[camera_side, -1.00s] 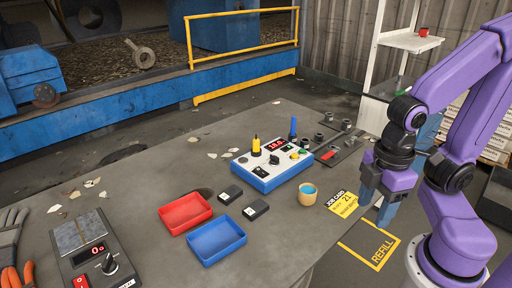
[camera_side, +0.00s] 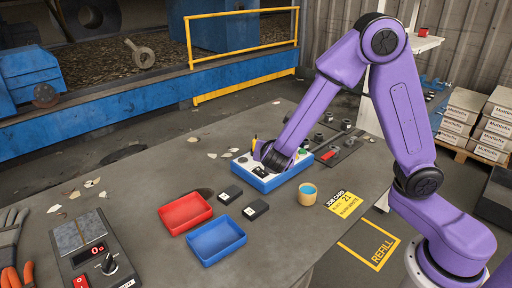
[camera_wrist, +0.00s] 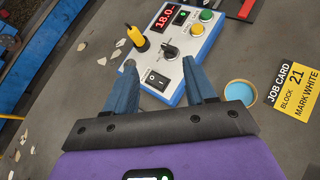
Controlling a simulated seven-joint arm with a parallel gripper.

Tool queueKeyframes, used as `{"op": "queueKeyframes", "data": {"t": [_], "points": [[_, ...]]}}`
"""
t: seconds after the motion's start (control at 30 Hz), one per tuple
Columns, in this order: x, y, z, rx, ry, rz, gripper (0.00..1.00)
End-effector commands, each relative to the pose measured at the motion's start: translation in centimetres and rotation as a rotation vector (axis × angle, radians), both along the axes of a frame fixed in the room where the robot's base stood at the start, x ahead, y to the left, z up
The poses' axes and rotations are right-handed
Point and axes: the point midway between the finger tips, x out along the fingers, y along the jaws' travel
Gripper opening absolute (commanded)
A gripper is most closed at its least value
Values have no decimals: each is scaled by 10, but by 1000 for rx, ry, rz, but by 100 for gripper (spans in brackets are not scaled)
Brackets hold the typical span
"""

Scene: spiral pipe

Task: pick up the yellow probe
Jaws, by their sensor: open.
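The yellow probe (camera_wrist: 136,37) stands in the blue-and-white meter box (camera_wrist: 181,35), at the box's upper left in the wrist view. In the side view only a sliver of the probe (camera_side: 254,143) shows beside my arm. My gripper (camera_wrist: 159,66) is open and empty, its two blue fingers reaching toward the box. The probe is beyond and to the left of the fingertips, not between them. The black knob (camera_wrist: 171,51) and rocker switch (camera_wrist: 157,81) show between the fingers. In the side view my arm hides the fingers and much of the box (camera_side: 266,181).
A dark rack with fittings (camera_side: 340,143) is behind right.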

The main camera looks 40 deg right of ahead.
Motion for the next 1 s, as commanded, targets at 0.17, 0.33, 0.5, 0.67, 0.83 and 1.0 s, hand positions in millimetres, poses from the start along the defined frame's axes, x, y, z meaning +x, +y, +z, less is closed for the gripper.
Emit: {"op": "queueKeyframes", "data": {"t": [0.17,0.33,0.5,0.67,0.83,1.0], "points": [[36,11,-10,-167,14,143,55],[50,14,-13,-219,17,193,55],[67,0,-22,-220,17,192,55],[88,-18,-34,-219,17,191,55],[111,-36,-46,-218,17,191,55],[129,-50,-55,-218,17,192,55]]}}
